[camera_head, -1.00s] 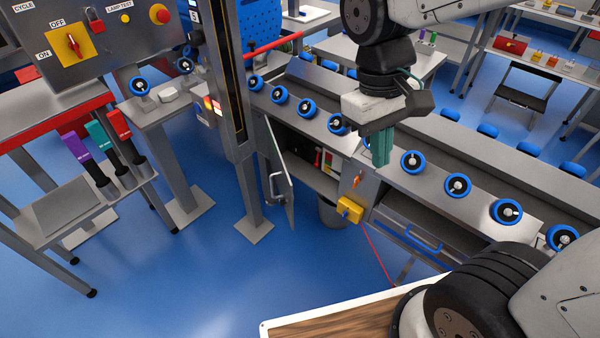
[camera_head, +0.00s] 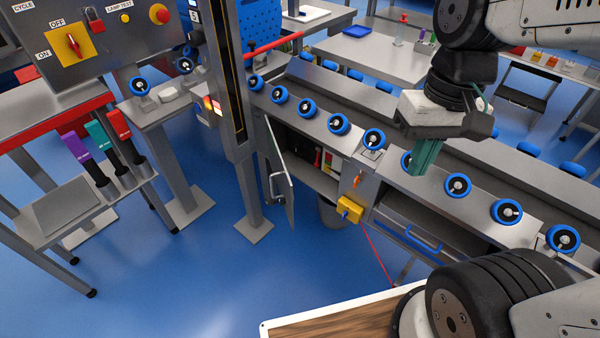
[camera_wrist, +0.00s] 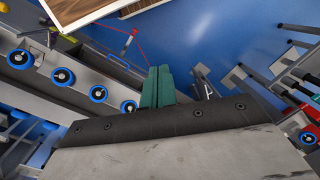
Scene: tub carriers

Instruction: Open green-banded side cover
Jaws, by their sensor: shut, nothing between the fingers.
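I cannot make out a green band on any cover in these views. A grey side door (camera_head: 280,172) on the conveyor's flank stands swung open on the left, with a pull handle on its face. The cabinet opening (camera_head: 319,177) behind it holds small coloured items. My gripper (camera_head: 424,158) has teal fingers, is shut and empty, and hangs above the roller line, well right of the open door. In the wrist view my gripper's fingers (camera_wrist: 158,86) are together, pointing over the conveyor edge and blue floor.
Blue-rimmed rollers (camera_head: 457,186) line the conveyor top. A blue handle (camera_head: 423,239) is on the front to the right. A yellow block (camera_head: 350,208) with a red cord sits between. A post (camera_head: 231,90) stands left of the door.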

